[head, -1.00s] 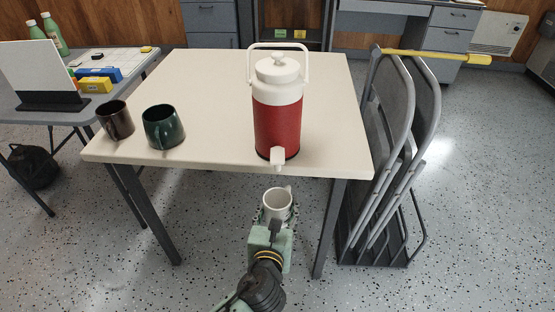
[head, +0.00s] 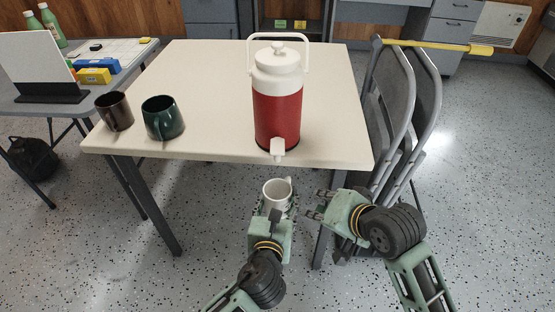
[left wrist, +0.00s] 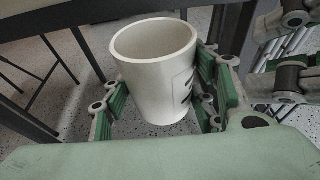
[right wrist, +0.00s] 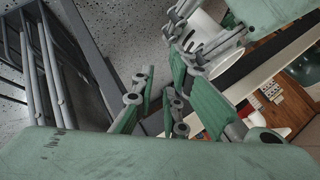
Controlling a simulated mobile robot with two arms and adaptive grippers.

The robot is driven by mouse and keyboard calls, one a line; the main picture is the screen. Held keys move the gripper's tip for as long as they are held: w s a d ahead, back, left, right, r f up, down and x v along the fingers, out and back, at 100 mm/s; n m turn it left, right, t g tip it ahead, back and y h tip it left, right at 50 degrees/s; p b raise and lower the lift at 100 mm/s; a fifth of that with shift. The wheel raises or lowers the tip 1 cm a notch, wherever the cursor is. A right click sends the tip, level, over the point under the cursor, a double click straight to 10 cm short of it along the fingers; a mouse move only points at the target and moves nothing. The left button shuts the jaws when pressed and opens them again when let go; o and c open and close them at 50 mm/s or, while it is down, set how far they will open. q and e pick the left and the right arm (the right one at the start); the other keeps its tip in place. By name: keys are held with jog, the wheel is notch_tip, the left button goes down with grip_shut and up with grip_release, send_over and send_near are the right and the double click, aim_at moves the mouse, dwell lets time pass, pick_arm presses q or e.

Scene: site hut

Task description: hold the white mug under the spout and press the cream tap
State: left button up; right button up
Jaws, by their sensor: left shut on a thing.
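The red drinks jug (head: 277,115) with a white lid stands upright at the table's front edge. Its cream tap and spout (head: 277,149) point forward past that edge. My left gripper (head: 277,207) is shut on the white mug (head: 276,192), which is upright, below and in front of the spout, with a clear gap. The mug's open rim shows in the left wrist view (left wrist: 154,45). My right gripper (head: 319,204) is open and empty, just right of the mug and below table height. Its two fingers stand apart in the right wrist view (right wrist: 157,104).
A dark brown mug (head: 114,111) and a green mug (head: 162,118) stand on the left of the cream table (head: 205,75). Grey folding chairs (head: 397,115) in a rack stand close at the right, near my right arm. The tabletop behind the green mug is clear.

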jog(key=a+r, duration=0.1)
jog(key=r, duration=0.3)
jog(key=w+a+r+y, duration=0.1)
jog(key=a+r, duration=0.1)
jog(key=r, duration=0.2)
jog(key=a+r+y, duration=0.1)
jog(key=r, duration=0.3)
jog(key=shift+w+a+r+t, duration=0.25)
jog(key=shift+a+r+t, duration=0.05)
jog(key=shift+r+t, duration=0.1)
grip_shut()
notch_tip(320, 180, up, 8)
jog(key=n+g, duration=0.4)
jog(key=n, duration=1.5)
send_over(281, 152)
jog(key=shift+s+y, duration=0.15)
jog(key=shift+y, duration=0.15)
jog(key=n, duration=0.1)
jog(key=r+n, duration=0.1)
jog(key=n, duration=0.1)
jog(key=r+n, duration=0.1)
jog(key=n, duration=0.1)
jog(key=shift+w+g, duration=0.2)
jog(key=shift+g, duration=0.1)
jog(key=shift+f, duration=3.4)
